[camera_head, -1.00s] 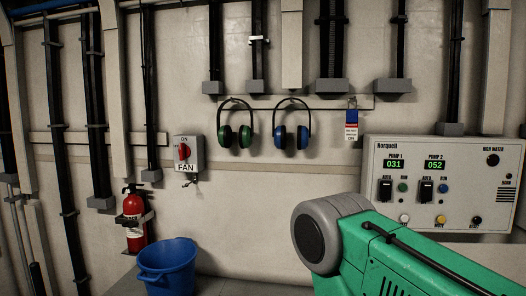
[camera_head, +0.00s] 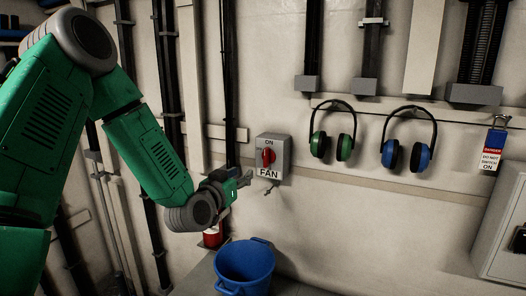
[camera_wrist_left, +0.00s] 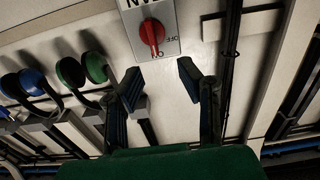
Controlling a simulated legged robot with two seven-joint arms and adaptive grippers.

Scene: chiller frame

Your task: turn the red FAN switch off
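The FAN switch is a grey box (camera_head: 287,154) on the wall with a red knob (camera_head: 267,158). The knob stands upright, its pointer toward the ON mark. In the left wrist view the box appears upside down, with the red knob (camera_wrist_left: 152,33) pointing at ON and the OFF mark off to its right. My left gripper (camera_head: 246,182) is just left of and below the box in the head view. In the left wrist view its two fingers (camera_wrist_left: 160,84) are apart with nothing between them, short of the knob. My right gripper is in neither view.
A blue bucket (camera_head: 244,265) stands below the switch, and a red extinguisher (camera_head: 212,239) is partly hidden behind my left arm. Green earmuffs (camera_head: 343,147) and blue earmuffs (camera_head: 420,156) hang to the right. A control panel (camera_head: 492,232) is at the right edge.

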